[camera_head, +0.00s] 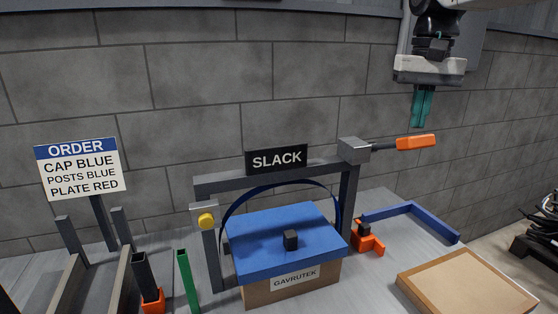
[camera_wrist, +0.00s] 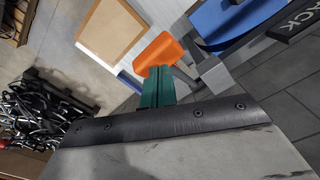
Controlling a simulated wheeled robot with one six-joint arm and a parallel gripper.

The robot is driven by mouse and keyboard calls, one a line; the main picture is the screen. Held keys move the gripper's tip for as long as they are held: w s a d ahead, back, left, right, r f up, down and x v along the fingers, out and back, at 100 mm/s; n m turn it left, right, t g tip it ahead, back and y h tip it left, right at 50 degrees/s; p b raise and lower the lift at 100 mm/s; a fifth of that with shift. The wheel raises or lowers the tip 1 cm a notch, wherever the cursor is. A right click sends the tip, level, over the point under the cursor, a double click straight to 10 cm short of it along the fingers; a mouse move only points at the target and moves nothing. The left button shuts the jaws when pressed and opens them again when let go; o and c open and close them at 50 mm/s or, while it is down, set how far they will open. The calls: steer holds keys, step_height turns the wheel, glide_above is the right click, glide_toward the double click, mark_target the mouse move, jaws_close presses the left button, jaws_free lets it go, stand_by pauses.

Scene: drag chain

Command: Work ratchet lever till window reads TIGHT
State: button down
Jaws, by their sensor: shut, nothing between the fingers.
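The window (camera_head: 277,160) on top of the grey frame reads SLACK. The ratchet lever is a dark rod with an orange handle (camera_head: 415,142), sticking out to the right from a grey ratchet block (camera_head: 353,150) at the frame's upper right corner. My gripper (camera_head: 421,124) points down with its teal fingers shut and empty, just above the orange handle. In the wrist view the fingers (camera_wrist: 158,72) overlap the orange handle (camera_wrist: 158,50); I cannot tell if they touch. A dark blue strap (camera_head: 228,207) arches under the frame over a box with a blue lid (camera_head: 265,225), labelled GAVRUTEK.
An order sign (camera_head: 80,170) reads cap blue, posts blue, plate red. A yellow button (camera_head: 206,220) sits on the frame's left post. A blue angled bar (camera_head: 430,222) and a wooden board (camera_head: 465,280) lie on the right. Air right of the handle is clear.

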mark_target(418, 143)
steer(key=shift+f, duration=0.1)
stand_by(0.4)
steer(key=shift+f, duration=1.6)
steer(key=shift+s+d+f, duration=0.1)
steer(key=shift+s+f, duration=0.15)
steer(key=shift+f, duration=0.3)
steer(key=shift+s+d+f, duration=0.1)
steer(key=shift+s+f, duration=0.15)
steer(key=shift+f, duration=0.3)
